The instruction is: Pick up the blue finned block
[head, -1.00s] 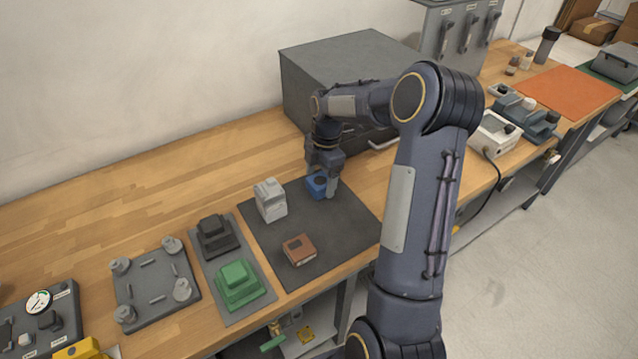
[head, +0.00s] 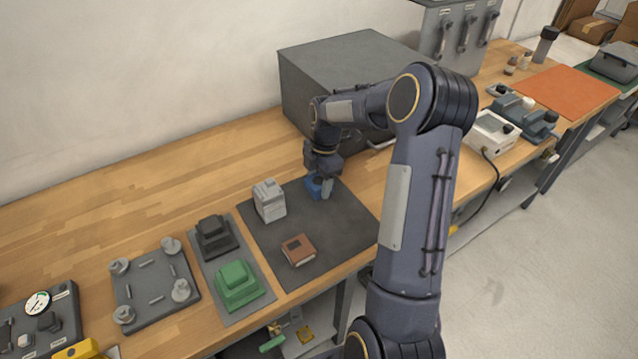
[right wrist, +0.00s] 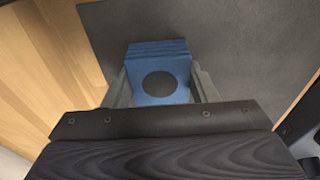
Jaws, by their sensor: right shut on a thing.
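The blue finned block (head: 314,188) is at the back of the dark mat (head: 345,218), partly hidden by my right gripper (head: 320,187). In the right wrist view the blue block (right wrist: 160,62) shows its ribbed far side and a dark round spot on its face. The fingers of my right gripper (right wrist: 160,88) lie along both sides of it, shut on it. The block appears to be at or very near the mat; I cannot tell whether it touches. My left gripper is not in view.
A grey-white block (head: 269,201) stands just left of the blue block, and a brown block (head: 298,250) lies nearer the front. A big grey box (head: 340,75) is close behind. A green stepped block (head: 238,285) sits on a grey strip at left.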

